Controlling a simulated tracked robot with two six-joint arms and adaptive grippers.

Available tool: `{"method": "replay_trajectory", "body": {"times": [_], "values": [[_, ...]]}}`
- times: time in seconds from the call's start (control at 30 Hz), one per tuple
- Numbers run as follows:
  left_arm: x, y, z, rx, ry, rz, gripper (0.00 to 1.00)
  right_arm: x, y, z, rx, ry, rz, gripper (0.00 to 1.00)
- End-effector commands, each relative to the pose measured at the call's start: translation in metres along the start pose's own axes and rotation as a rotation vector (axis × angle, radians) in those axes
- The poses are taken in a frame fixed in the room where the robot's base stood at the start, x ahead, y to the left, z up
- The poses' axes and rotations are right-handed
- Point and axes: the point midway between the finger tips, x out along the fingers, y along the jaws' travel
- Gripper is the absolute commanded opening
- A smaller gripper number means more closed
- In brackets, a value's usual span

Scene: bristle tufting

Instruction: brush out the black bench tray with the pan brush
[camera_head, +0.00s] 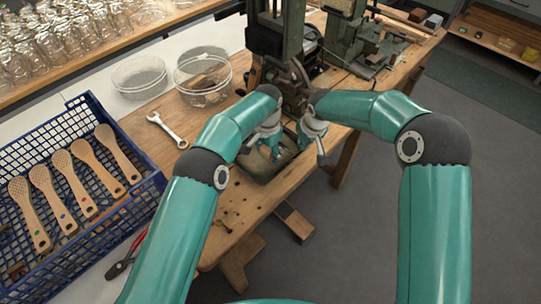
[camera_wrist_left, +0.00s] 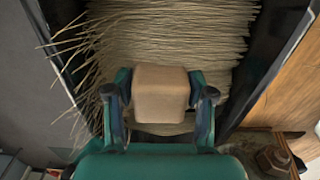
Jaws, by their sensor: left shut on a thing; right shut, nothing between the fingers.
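My left gripper (camera_head: 271,150) is over the black bench tray (camera_head: 264,177) on the wooden bench. In the left wrist view, my left gripper (camera_wrist_left: 160,105) is shut on a pale wooden block, the grip of the pan brush (camera_wrist_left: 160,88). Beyond and under the block, long straw-coloured bristles (camera_wrist_left: 185,38) spread between the tray's dark walls (camera_wrist_left: 272,55). Some stick out over the left wall. I cannot tell which belong to the brush. My right gripper (camera_head: 319,148) is shut and empty, just right of the tray. In the head view the brush is mostly hidden by my gripper.
A dark machine (camera_head: 277,40) stands right behind the tray. Clear round tubs (camera_head: 203,82) and a wrench (camera_head: 167,129) are to the left. A blue crate (camera_head: 70,235) holds several wooden paddle brushes. Open floor (camera_head: 345,230) lies right of the bench.

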Motion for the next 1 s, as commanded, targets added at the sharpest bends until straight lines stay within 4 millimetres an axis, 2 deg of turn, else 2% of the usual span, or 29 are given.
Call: {"method": "replay_trajectory", "body": {"times": [0.2, 0.37, 0.8, 1.0], "values": [[0.000, -0.019, -0.001, -0.001, 0.002, -0.001, 0.26, 0.000, 0.000, 0.000, 0.000, 0.000, 0.000, 0.00], [-0.001, -0.022, 0.000, 0.000, 0.001, -0.001, 0.26, 0.000, 0.000, 0.000, 0.000, 0.000, 0.000, 0.00], [0.001, 0.009, 0.000, 0.002, 0.002, -0.001, 0.26, 0.000, 0.000, 0.000, 0.000, -0.001, 0.000, 0.00], [0.004, 0.013, 0.000, -0.001, 0.002, -0.001, 0.26, 0.000, 0.000, 0.000, 0.000, -0.001, 0.000, 0.00]]}}
